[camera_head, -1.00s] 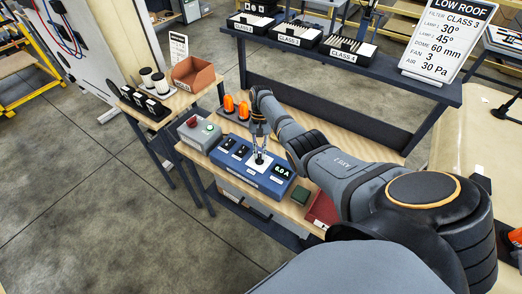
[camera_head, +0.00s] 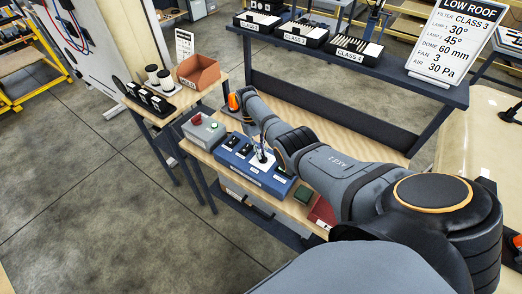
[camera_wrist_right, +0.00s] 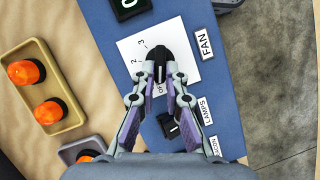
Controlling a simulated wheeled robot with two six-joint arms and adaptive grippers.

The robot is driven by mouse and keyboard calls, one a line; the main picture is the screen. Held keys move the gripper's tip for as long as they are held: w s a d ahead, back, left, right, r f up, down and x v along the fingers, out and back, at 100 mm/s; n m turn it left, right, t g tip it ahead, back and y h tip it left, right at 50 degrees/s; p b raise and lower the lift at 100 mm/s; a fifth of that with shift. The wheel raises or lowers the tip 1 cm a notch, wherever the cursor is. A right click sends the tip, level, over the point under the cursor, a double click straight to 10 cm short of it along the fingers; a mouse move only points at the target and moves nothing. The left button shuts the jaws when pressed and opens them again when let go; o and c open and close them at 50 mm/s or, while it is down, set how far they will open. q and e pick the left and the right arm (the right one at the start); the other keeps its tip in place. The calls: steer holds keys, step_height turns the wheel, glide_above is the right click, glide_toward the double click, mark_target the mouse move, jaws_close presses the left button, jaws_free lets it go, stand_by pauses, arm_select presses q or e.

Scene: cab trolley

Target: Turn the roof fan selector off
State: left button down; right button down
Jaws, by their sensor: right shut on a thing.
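The roof fan selector is a black knob (camera_wrist_right: 157,58) on a white plate beside the FAN label in the right wrist view. The marks 2 and 3 show on the plate, and lettering by the fingers is partly covered. My right gripper (camera_wrist_right: 160,75) is shut on the knob, one finger on each side. I cannot tell for sure which mark the knob points to. In the head view the blue control panel (camera_head: 243,170) sits on the wooden bench, with my right gripper (camera_head: 262,152) over its white plate. My left gripper is out of view.
A black lamp switch (camera_wrist_right: 169,125) lies close to my fingers. A tray (camera_wrist_right: 61,115) of orange beacons is beside the panel. A settings sign (camera_head: 452,42) stands on the shelf behind.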

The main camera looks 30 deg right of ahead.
steer(key=shift+w+r, duration=0.15)
steer(key=shift+w, duration=0.05)
steer(key=c, duration=1.4)
jaws_free()
steer(key=shift+s, duration=0.1)
steer(key=v, duration=1.1)
steer(key=shift+r, duration=0.4)
